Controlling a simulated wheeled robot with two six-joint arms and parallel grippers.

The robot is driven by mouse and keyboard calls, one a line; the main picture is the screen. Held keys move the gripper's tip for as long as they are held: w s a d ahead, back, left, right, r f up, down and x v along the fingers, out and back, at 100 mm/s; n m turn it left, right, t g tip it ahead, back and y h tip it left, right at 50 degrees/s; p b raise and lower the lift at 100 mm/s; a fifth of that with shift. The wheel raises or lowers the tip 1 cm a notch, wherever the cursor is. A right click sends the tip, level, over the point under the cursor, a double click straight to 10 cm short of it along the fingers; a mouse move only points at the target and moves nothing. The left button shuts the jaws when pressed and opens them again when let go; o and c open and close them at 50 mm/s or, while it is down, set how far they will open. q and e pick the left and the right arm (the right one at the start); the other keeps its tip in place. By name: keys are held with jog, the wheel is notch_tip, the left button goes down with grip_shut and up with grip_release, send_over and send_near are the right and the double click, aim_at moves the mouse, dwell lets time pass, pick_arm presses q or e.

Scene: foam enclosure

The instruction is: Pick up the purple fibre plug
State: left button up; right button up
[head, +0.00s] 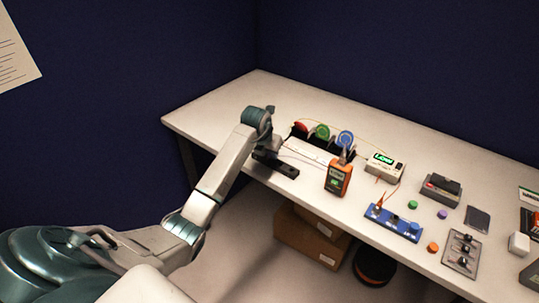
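The purple fibre plug (442,214) is a small purple cap standing on the white table, right of the blue panel and apart from it. A green plug (413,204) stands to its left and an orange plug (433,246) nearer the front edge. My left gripper (276,165) is over the left part of the table, well to the left of the purple plug. It looks dark and small here, and its finger gap cannot be made out. I see nothing in it. My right gripper is out of view.
The blue panel (393,222) with sockets lies at the front edge. An orange handheld meter (338,179) stands between my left gripper and the plugs. Coloured spools (322,131), a display box (384,167), a black-topped device (441,189) and a grey switch plate (460,253) crowd the table.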

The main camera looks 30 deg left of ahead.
pick_arm(q)
grip_shut()
